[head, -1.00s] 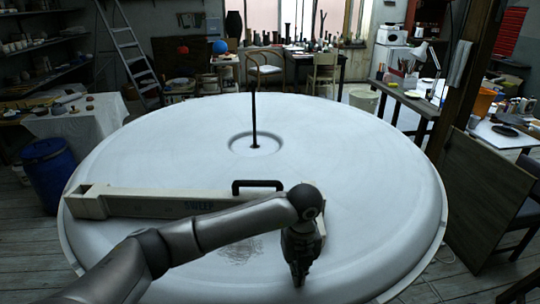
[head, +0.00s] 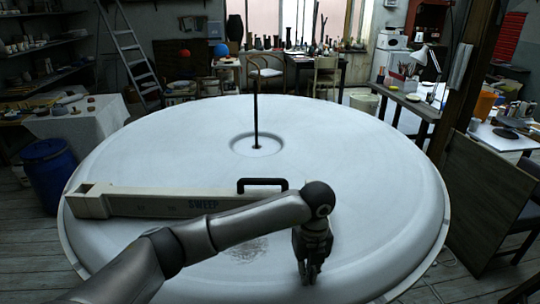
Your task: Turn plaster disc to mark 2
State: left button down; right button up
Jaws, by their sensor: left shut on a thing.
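The plaster disc (head: 350,150) is a very large, white, round slab with a raised rim. It fills the middle of the head view. A thin black post (head: 256,115) stands in the round hollow at its centre. A grey smudge (head: 247,248) marks its near face. My left gripper (head: 308,280) points down at the disc's near right part and is shut, its fingertips at the plaster. What exactly lies between the fingers is hidden. No mark 2 can be made out. My right gripper is out of view.
A long pale beam lettered SWEEP (head: 150,205) lies across the disc's near left, with a black handle (head: 262,184). My arm hides its right end. A blue barrel (head: 48,170) stands left, a brown board (head: 485,195) right. The far disc top is clear.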

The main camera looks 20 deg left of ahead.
aim_at(346, 266)
pick_arm(q)
jog(key=shift+w+d+f+b, duration=0.2)
jog(key=shift+w+d+b, duration=0.15)
jog(key=shift+w+d, duration=0.35)
jog(key=shift+w+d+f+b, duration=0.3)
jog(key=shift+w+d, duration=0.15)
jog(key=shift+d, duration=0.4)
jog(key=shift+w+d+f+b, duration=0.15)
jog(key=shift+w+d+b, duration=0.2)
jog(key=shift+w+d, duration=0.35)
jog(key=shift+w+d+r+b, duration=0.1)
jog(key=shift+w+d+b, duration=0.2)
jog(key=shift+d, duration=0.15)
jog(key=shift+w+d+r+b, duration=0.2)
jog(key=shift+w+d+b, duration=0.2)
jog(key=shift+b, duration=0.1)
jog(key=shift+w+d+b, duration=0.5)
jog(key=shift+w+d, duration=0.75)
jog(key=shift+w, duration=0.05)
jog(key=shift+s+a+r, duration=0.1)
jog(key=shift+s+a, duration=0.1)
jog(key=shift+a, duration=0.1)
jog(key=shift+r, duration=0.1)
